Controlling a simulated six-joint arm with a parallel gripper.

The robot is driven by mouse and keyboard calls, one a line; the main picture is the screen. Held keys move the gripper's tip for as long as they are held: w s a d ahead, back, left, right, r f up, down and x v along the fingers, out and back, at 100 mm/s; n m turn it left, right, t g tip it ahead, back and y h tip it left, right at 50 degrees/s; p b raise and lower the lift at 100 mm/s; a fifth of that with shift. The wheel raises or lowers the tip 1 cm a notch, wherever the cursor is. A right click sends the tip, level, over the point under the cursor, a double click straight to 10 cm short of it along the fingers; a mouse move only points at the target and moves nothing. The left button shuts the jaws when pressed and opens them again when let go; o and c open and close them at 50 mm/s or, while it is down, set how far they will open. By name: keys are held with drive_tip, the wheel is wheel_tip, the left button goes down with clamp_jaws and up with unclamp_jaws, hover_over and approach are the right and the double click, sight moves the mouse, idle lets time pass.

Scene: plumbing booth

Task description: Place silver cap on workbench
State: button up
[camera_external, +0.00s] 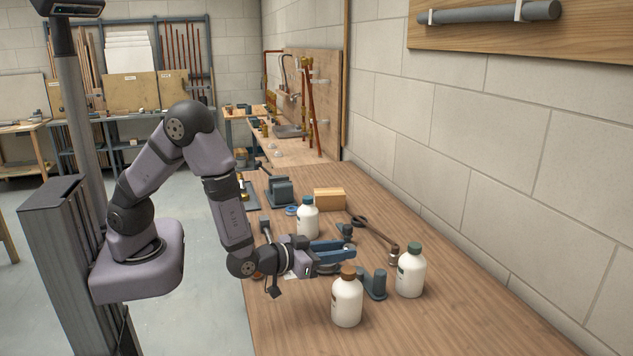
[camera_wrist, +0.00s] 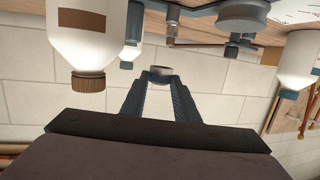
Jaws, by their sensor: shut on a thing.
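A small silver cap (camera_wrist: 160,70) sits between my gripper's fingertips in the wrist view. My gripper (camera_wrist: 160,78) is shut on it, and the blue-grey fingers slope together towards it. In the external view my gripper (camera_external: 349,256) reaches horizontally over the wooden workbench (camera_external: 430,325), among white bottles. The cap is too small to make out there, and I cannot tell its exact height above the bench. The wrist view is upside down.
A brown-capped bottle (camera_external: 347,302) stands in front of my gripper, a green-capped bottle (camera_external: 411,274) to the right, and another bottle (camera_external: 307,220) behind. A grey-blue fixture (camera_external: 374,284) stands close by. The front right bench is clear.

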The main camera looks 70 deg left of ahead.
hover_over(301, 308)
drive_tip(key=w, duration=0.1)
drive_tip(key=s, duration=0.1)
drive_tip(key=shift+n+y, duration=0.3)
drive_tip(key=shift+y, duration=0.1)
drive_tip(key=shift+f+p, duration=0.6)
drive_tip(key=shift+f, duration=4.9)
drive_tip(key=shift+f, duration=0.2)
drive_tip(key=o, duration=1.1)
drive_tip(key=shift+c, duration=0.2)
drive_tip(key=shift+r, duration=0.15)
